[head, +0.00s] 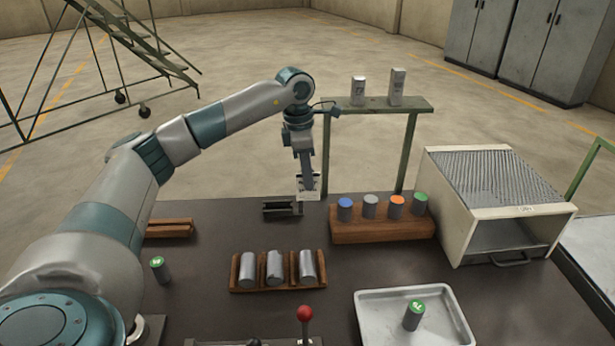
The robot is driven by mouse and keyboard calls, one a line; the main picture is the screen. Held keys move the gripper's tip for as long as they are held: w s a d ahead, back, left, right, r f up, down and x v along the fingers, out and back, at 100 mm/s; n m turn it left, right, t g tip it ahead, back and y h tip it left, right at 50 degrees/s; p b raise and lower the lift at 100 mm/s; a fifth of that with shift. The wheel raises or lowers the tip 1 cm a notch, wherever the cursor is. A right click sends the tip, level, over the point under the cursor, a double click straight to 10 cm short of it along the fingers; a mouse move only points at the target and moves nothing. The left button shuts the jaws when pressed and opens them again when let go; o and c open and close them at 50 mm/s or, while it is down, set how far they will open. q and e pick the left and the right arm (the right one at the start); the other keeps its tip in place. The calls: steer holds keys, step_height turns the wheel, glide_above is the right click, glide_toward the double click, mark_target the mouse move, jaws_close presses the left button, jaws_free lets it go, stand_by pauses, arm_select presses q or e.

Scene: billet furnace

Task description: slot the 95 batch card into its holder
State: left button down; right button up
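My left gripper (309,184) points down over the back edge of the dark table. It appears shut on a small white card (305,194), which hangs upright at its fingertips. Any number on the card is too small to read. A small black slotted holder (279,209) stands on the table just left of and nearer than the card. The card's lower edge is close to the holder's right end; I cannot tell whether they touch. My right gripper is not in view.
A wooden block (382,231) with several colour-topped cylinders stands to the right. A wooden rack (279,271) of grey billets is in front. A furnace box (497,206), a metal tray (414,320), a red-knobbed lever (305,314) and a green shelf (377,103) stand around.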

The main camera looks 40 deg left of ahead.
arm_select(q)
steer(key=shift+r+p, duration=1.55)
steer(key=shift+r, duration=1)
steer(key=shift+f, duration=0.1)
